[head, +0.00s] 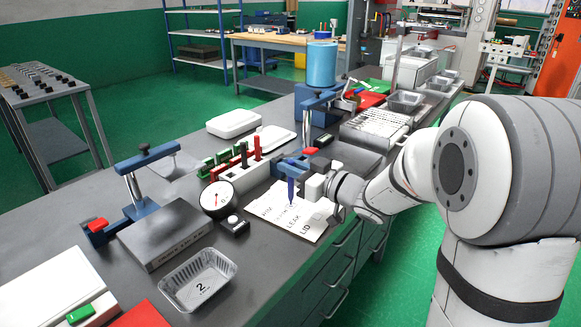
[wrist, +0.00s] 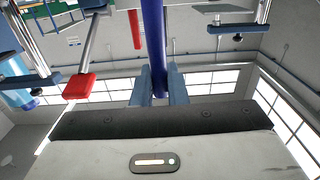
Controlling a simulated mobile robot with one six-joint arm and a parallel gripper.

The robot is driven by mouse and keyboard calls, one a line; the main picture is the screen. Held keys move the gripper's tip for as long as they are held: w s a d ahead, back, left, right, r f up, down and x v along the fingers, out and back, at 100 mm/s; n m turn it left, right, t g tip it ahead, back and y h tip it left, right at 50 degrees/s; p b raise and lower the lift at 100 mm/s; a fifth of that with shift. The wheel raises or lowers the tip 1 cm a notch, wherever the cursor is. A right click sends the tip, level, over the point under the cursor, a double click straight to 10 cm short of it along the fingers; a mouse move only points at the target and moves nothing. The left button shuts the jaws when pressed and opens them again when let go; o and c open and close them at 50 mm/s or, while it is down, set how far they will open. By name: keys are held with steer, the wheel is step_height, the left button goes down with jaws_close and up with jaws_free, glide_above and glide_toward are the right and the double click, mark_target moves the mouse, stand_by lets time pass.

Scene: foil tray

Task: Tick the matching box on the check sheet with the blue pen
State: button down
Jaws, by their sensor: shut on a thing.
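The blue pen (head: 291,190) stands nearly upright, held in my gripper (head: 291,166). Its lower end is over the white check sheet (head: 313,232), by the second printed line. I cannot tell whether the tip touches the paper. The sheet lies on the grey bench, with rows of dark print including LEAK and LID; the second row is partly hidden by the pen, and the boxes are too small to read. In the wrist view, the pen (wrist: 153,35) runs up from between the two fingers of my gripper (wrist: 158,88), which are shut on it.
A foil tray (head: 164,288) marked 2 sits at the front. A round dial gauge (head: 217,198) and a small black device (head: 234,225) stand left of the sheet.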

stand_by(0.4)
step_height(320, 180, up, 6)
steer(key=p, duration=0.5)
steer(key=shift+f, duration=0.1)
stand_by(0.5)
